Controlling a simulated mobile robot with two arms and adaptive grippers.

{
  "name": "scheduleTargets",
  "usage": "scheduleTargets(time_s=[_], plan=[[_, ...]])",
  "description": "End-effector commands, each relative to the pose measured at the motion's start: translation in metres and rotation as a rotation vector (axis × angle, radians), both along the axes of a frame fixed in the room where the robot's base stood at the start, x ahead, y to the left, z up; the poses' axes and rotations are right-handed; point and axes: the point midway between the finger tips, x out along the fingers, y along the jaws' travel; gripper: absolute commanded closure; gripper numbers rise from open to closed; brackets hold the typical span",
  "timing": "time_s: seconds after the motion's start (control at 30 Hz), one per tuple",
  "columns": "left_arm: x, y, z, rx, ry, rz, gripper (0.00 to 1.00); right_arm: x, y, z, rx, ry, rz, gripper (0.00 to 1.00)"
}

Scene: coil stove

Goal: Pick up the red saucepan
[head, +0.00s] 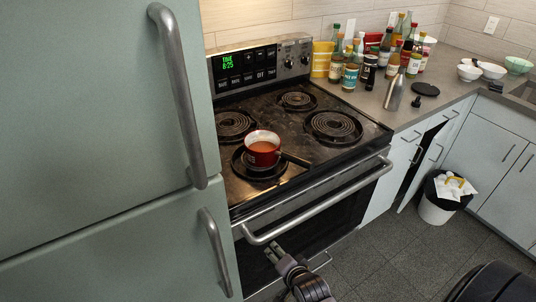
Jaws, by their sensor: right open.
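The red saucepan (262,153) sits upright on the front left coil burner of the stove (318,163). It has a pale inside, and its dark handle (295,159) points right and slightly toward the front edge. My right gripper (273,251) is open and empty, low in front of the oven door just below the oven handle (330,207). It is well apart from the saucepan. My left gripper is not in view.
A large pale green fridge (90,120) with metal handles stands close on the left. Several bottles and jars (396,48) crowd the counter at the back right. A trash bin (437,208) stands on the floor at right. The other burners are bare.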

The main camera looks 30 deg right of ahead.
Motion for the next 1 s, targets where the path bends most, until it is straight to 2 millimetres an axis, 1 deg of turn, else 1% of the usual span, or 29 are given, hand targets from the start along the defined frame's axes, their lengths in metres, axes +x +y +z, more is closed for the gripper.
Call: scheduleTargets(time_s=[0.03,0.07,0.1,0.17,0.2,0.3,0.4,0.5,0.57,0.9,1.0], plan=[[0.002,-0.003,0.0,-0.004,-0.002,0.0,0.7,0.011,-0.013,0.043,0.059,-0.079,-0.081,0.56],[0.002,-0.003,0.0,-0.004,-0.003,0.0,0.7,0.015,-0.02,0.066,0.097,-0.122,-0.126,0.56],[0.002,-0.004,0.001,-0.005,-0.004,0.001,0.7,0.018,-0.029,0.096,0.145,-0.179,-0.183,0.56],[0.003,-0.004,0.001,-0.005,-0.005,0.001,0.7,0.019,-0.042,0.139,0.215,-0.258,-0.259,0.56],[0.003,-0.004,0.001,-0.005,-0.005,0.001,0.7,0.018,-0.049,0.164,0.259,-0.306,-0.3,0.56],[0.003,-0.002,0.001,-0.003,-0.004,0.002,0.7,0.011,-0.063,0.211,0.343,-0.4,-0.377,0.56],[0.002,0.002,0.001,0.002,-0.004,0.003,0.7,0.005,-0.071,0.239,0.393,-0.458,-0.42,0.56],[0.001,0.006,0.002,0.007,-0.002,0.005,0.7,0.007,-0.075,0.25,0.416,-0.482,-0.436,0.56],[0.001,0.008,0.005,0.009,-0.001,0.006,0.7,0.014,-0.078,0.25,0.419,-0.484,-0.439,0.56],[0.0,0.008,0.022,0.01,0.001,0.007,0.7,0.081,-0.098,0.233,0.418,-0.485,-0.436,0.56],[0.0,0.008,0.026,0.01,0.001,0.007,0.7,0.097,-0.104,0.228,0.416,-0.484,-0.436,0.56]])
